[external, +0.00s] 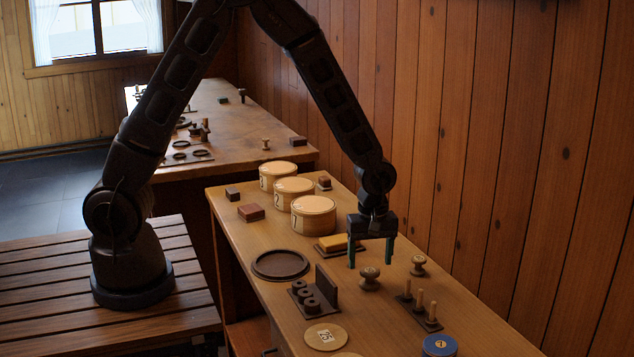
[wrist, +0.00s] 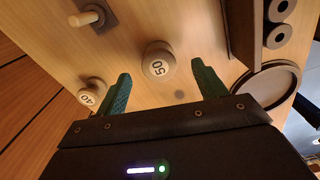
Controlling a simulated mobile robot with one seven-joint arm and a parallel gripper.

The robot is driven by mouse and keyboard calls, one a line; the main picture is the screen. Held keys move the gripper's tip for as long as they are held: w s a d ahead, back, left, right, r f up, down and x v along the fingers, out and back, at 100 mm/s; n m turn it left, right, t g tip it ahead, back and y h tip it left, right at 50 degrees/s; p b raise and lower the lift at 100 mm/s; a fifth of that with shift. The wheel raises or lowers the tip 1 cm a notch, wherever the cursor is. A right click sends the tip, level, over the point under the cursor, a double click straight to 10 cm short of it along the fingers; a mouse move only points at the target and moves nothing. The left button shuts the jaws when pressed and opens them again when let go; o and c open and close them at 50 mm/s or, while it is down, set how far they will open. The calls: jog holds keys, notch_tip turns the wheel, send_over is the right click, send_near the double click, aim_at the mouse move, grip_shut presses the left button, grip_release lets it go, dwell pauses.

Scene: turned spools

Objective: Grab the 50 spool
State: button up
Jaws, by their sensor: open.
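The 50 spool (external: 370,279) is a small turned wooden knob standing upright on the table. Its pale top reads "50" in the wrist view (wrist: 158,62). My gripper (external: 370,264) is open, its two green fingers pointing down, empty. In the wrist view the spool appears between the fingertips (wrist: 161,70). The fingers seem above or just behind the spool; their exact height over it is hard to tell. A similar spool marked 40 (wrist: 90,95) stands apart, nearer the wall, and shows to the right in the external view (external: 418,265).
A peg board (external: 422,308) stands in front of the spools. A dark rack with rollers (external: 314,294) and a round dark tray (external: 281,264) lie left. A yellow-topped block (external: 338,243) and round boxes (external: 313,215) are behind. The wood wall (external: 480,150) borders the right.

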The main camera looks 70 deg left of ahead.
aim_at(372, 273)
jog(key=shift+w+f, duration=0.15)
jog(key=shift+f, duration=2.55)
jog(key=shift+c, duration=0.2)
jog(key=c, duration=1)
